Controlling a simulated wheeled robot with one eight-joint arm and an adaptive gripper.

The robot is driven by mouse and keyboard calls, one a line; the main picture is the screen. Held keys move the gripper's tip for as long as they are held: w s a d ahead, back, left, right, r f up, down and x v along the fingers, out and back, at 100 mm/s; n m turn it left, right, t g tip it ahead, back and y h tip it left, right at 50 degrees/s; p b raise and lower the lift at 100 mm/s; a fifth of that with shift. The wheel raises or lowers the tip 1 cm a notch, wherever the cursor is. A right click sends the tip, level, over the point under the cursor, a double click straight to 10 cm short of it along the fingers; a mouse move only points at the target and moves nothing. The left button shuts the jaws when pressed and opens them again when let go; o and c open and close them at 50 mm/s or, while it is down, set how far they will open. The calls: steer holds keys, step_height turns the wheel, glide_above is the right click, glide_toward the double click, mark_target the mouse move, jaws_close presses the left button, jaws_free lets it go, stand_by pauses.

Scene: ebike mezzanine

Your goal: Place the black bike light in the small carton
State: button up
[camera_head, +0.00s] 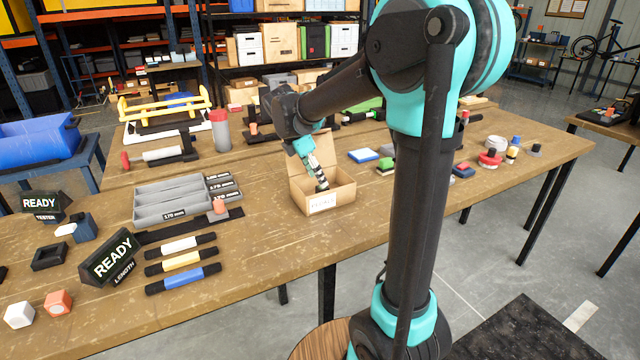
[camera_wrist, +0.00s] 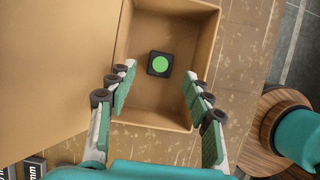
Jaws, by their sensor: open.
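The small carton (camera_head: 341,196) stands on the wooden table with its lid flap raised at the back. In the wrist view I look down into the carton (camera_wrist: 211,50). A small black block with a round green face, which looks like the black bike light (camera_wrist: 153,70), lies on the carton's floor. My gripper (camera_wrist: 158,79) is open above the carton, its two fingers apart on either side of the light and not visibly touching it. In the head view my gripper (camera_head: 321,186) points down into the carton, and the light is hidden there.
A grey divided tray (camera_head: 172,217) is left of the carton. Blue, yellow and white tubes (camera_head: 183,279) lie at the front left near the READY length sign (camera_head: 110,255). A blue-and-white block (camera_head: 363,156) and several small coloured parts lie to the right.

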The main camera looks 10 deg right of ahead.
steer(key=v, duration=0.7)
steer(key=shift+r, duration=0.4)
steer(key=shift+s+a, duration=0.1)
stand_by(0.5)
